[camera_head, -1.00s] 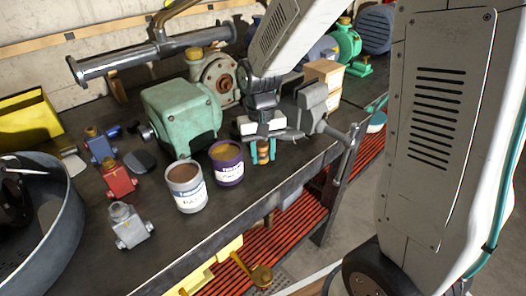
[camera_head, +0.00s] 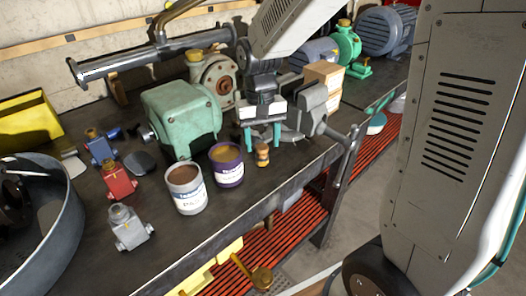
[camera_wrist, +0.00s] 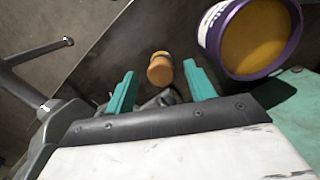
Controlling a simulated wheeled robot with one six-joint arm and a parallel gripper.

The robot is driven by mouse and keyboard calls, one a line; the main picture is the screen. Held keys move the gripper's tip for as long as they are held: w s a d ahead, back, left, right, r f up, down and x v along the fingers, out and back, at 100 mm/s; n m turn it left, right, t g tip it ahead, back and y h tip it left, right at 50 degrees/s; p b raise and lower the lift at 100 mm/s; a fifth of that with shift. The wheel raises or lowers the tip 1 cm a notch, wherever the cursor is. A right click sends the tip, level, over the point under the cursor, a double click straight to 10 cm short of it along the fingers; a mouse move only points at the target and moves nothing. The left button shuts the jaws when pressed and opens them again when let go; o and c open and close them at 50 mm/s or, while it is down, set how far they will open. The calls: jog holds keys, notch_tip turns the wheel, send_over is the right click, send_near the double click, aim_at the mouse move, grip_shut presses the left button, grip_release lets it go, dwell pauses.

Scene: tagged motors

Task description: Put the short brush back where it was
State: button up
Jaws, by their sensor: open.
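A small orange-brown cylinder with a dark band, which I take for the short brush (camera_head: 262,155), stands upright on the dark bench near its front edge. It is just right of the purple-rimmed can. Bristles cannot be made out. My gripper (camera_head: 263,142) is open, with its teal fingers above and behind the brush. In the wrist view, the brush (camera_wrist: 160,70) shows beyond and between the open fingertips, and neither finger appears to touch it.
A purple can (camera_head: 226,166) and a white can (camera_head: 185,188) stand left of the brush. A green motor housing (camera_head: 181,115) is behind them, and a grey vise (camera_head: 312,110) is at right. The bench's front edge is close. Bare bench lies in front of the cans.

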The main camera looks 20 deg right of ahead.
aim_at(262, 145)
jog(key=r, duration=0.4)
jog(key=w+r, duration=0.1)
jog(key=r, duration=0.2)
jog(key=s+d+r+t, duration=0.1)
jog(key=s+r, duration=0.1)
jog(key=s, duration=0.9)
jog(key=s+d+r+n+t, duration=0.1)
jog(key=s+d+r, duration=0.1)
jog(key=s, duration=1)
jog(key=shift+r+n+t, duration=0.25)
jog(key=shift+n+t, duration=0.05)
jog(key=shift+d, duration=0.1)
